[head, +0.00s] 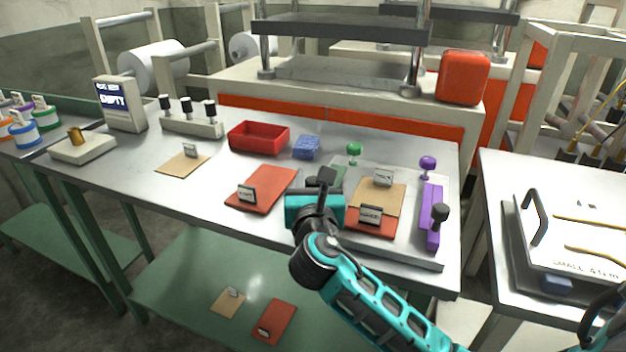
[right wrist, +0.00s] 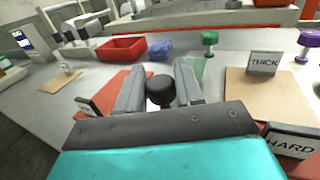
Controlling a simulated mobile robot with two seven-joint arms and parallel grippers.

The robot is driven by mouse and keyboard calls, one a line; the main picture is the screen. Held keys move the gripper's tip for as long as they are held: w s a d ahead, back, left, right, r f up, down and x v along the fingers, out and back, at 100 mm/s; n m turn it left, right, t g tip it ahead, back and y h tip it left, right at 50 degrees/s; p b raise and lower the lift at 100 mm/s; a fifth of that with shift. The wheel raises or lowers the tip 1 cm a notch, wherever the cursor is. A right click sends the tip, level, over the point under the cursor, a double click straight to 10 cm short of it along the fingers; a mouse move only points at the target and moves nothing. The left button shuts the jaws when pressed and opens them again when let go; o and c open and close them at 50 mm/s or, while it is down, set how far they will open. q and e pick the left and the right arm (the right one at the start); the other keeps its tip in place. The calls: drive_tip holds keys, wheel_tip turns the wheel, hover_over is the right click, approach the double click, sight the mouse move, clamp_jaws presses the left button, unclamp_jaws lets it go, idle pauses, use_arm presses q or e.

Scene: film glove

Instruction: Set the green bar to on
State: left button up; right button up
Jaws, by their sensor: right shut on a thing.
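The green bar (head: 340,172) lies on the grey base plate (head: 400,252), mostly hidden behind my right gripper (head: 322,182). A strip of the bar also shows in the right wrist view (right wrist: 205,68). A black round knob (right wrist: 160,90) sits between my right fingers, which are shut on it; it appears to be the bar's handle. A green mushroom-shaped knob (head: 353,150) stands just beyond the bar's far end. The purple bar (head: 432,205) has its own black knob (head: 440,212) near its front. My left gripper is not in view.
Cards marked THICK (head: 384,177) and HARD (head: 371,214) stand on sheets right of my gripper. A red sheet (head: 272,182) lies to its left. A red tray (head: 258,137) and blue block (head: 307,147) stand behind.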

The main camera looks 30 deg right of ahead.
clamp_jaws()
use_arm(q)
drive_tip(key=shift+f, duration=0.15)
use_arm(e)
drive_tip(key=shift+s+d, duration=0.2)
drive_tip(key=shift+s, duration=0.05)
drive_tip(key=s+d+p, duration=0.2)
drive_tip(key=s, duration=0.1)
drive_tip(key=shift+d, duration=0.15)
drive_tip(key=shift+s+d, duration=0.25)
drive_tip(key=shift+o, duration=1.8)
unclamp_jaws()
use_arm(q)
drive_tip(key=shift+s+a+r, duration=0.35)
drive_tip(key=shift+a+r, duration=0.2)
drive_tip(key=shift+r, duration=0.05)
use_arm(e)
drive_tip(key=shift+o, duration=1.3)
